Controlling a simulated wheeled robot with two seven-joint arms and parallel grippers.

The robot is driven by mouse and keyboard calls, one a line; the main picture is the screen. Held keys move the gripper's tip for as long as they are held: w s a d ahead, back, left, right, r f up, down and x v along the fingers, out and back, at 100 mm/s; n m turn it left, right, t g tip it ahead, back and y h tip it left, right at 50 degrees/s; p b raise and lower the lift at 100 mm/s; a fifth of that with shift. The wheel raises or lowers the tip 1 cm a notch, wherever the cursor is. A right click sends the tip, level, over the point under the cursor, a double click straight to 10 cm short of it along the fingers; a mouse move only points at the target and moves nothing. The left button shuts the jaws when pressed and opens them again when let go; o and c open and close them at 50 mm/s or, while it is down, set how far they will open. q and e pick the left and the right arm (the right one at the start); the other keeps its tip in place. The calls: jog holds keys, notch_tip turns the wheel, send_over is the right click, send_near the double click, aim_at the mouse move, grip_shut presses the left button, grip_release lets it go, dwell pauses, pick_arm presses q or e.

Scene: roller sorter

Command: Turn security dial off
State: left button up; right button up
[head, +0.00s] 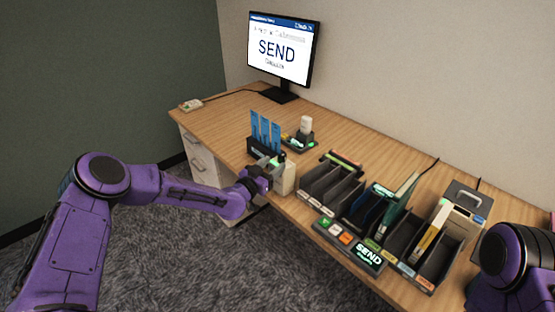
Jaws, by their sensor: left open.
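No part is plainly readable as the security dial at this size. My left gripper (272,171) is open at the desk's front edge, just in front of a holder with blue upright cards (265,131). A cream box-like piece (286,180) is right beside its fingers; I cannot tell whether they touch. The gripper hides part of the holder's base. A small pale device with a green mark (192,105) lies at the desk's far left corner. Only part of my right arm shows at the lower right; its gripper is out of view.
A monitor (282,50) reading SEND stands at the back. A dark tray with a white piece (304,128) sits behind the card holder. Slotted sorter bins (331,182) and a SEND button panel (350,246) fill the right front. The wooden desk (228,112) is clear at left.

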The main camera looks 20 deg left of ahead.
aim_at(279, 159)
pick_arm(q)
jog(key=shift+x, duration=1.65)
grip_shut()
